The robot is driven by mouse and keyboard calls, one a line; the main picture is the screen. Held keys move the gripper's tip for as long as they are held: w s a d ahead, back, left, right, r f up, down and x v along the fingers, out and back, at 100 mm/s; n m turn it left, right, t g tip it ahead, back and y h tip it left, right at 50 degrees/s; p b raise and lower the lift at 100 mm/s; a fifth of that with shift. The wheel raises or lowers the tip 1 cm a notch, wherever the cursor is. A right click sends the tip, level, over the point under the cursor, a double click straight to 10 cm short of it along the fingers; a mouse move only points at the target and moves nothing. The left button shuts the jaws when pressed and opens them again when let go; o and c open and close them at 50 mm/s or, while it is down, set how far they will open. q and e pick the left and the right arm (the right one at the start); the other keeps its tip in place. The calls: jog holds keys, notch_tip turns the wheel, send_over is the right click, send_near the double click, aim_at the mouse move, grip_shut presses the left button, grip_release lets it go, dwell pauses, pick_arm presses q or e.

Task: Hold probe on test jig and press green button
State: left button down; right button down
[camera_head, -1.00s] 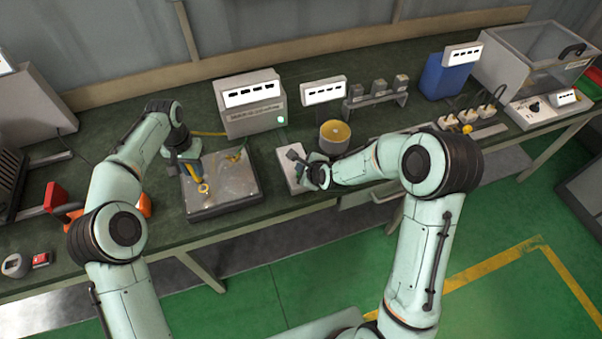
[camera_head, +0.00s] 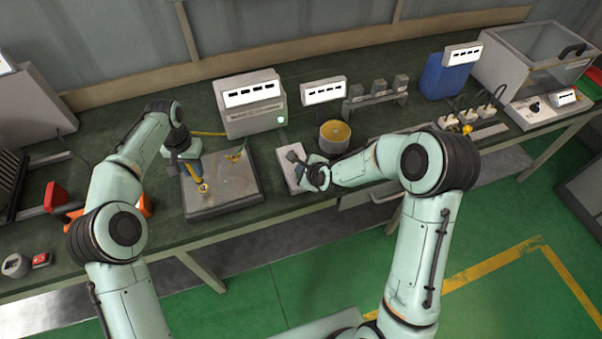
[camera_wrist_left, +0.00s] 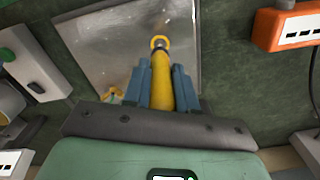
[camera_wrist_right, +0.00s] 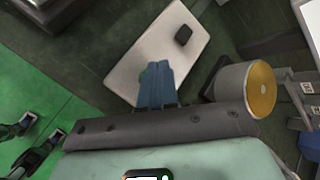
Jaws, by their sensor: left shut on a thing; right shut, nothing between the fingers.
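The test jig (camera_head: 232,188) is a flat metal plate on a dark base; it also shows in the left wrist view (camera_wrist_left: 125,55). My left gripper (camera_head: 194,172) is shut on the yellow probe (camera_wrist_left: 161,85). The probe's ringed tip points down over the jig's plate; I cannot tell whether it touches. A pale button box (camera_wrist_right: 138,58) lies right of the jig. It has a black button (camera_wrist_right: 183,35) and a green button (camera_wrist_left: 7,54). My right gripper (camera_wrist_right: 160,68) is shut and empty, its fingertips at the green button, largely hiding it in the right wrist view.
A yellow-topped cylinder (camera_head: 334,135) stands just behind the right gripper. A grey instrument (camera_head: 252,105) with a lit green lamp stands behind the jig. An orange tool (camera_head: 140,207) lies to the left, partly behind my left arm. A blue container (camera_head: 445,78) stands further right.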

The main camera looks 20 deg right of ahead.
pick_arm(q)
jog(key=shift+s+f, duration=0.1)
jog(key=shift+f, duration=0.15)
pick_arm(e)
jog(key=shift+f, duration=0.5)
dwell(0.5)
jog(key=shift+r, duration=0.9)
jog(key=shift+r, duration=2.5)
pick_arm(q)
jog(key=shift+r, duration=0.1)
jog(key=shift+w+r, duration=0.2)
jog(key=shift+r, duration=3.45)
